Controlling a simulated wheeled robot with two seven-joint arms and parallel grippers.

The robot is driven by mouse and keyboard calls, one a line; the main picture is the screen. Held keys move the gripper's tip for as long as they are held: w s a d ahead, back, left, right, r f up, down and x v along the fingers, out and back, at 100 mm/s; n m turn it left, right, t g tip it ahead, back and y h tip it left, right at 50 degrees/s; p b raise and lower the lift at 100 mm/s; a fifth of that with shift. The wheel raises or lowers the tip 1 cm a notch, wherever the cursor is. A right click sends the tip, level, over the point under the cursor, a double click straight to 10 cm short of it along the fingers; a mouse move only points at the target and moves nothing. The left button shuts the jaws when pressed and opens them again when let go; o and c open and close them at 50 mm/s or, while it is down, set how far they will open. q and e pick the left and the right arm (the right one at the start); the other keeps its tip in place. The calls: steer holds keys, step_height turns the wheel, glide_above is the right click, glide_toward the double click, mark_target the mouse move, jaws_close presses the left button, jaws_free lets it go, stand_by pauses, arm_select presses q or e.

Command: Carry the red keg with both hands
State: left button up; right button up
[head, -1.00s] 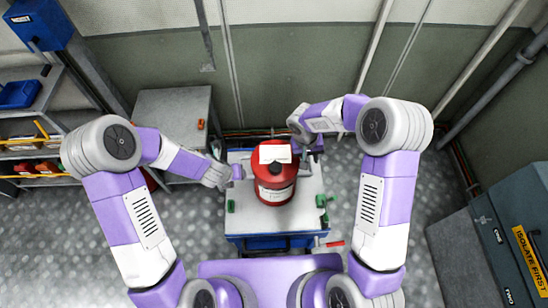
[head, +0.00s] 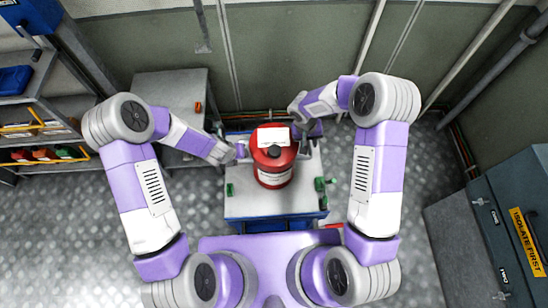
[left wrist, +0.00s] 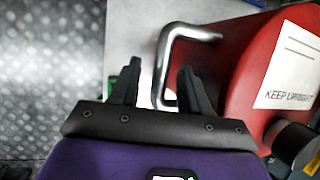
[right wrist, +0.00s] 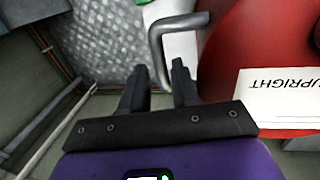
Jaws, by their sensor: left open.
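The red keg (head: 275,167), with a white label and dark cap, stands on the light top of a blue cart (head: 245,207). My left gripper (head: 238,151) is at the keg's left side. In the left wrist view its fingers (left wrist: 160,85) are apart, with the bent metal handle (left wrist: 162,62) between them. My right gripper (head: 308,135) is at the keg's right side. In the right wrist view its fingers (right wrist: 160,80) are apart around the other metal handle (right wrist: 156,50), with a narrower gap. Whether a finger touches that handle is unclear.
Green clamps (head: 320,184) sit on the cart's edges. A grey cabinet (head: 168,90) stands behind on the left and shelves (head: 40,125) at far left. Dark cabinets (head: 500,230) stand at the right. The wall is close behind the cart; floor (head: 80,220) is open at left.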

arm_select(q)
steer(key=shift+x, duration=1.3)
arm_select(e)
steer(key=shift+d+f, duration=0.15)
steer(key=shift+f, duration=0.5)
steer(key=shift+d+f, duration=0.15)
steer(key=shift+f, duration=0.45)
arm_select(q)
steer(key=shift+c, duration=0.2)
steer(key=c, duration=0.5)
arm_select(e)
steer(key=c, duration=0.5)
arm_select(q)
jaws_close()
arm_select(e)
jaws_close()
arm_select(q)
steer(key=shift+w+r, duration=0.2)
arm_select(e)
steer(key=shift+w+r, duration=0.15)
steer(key=shift+w, duration=0.05)
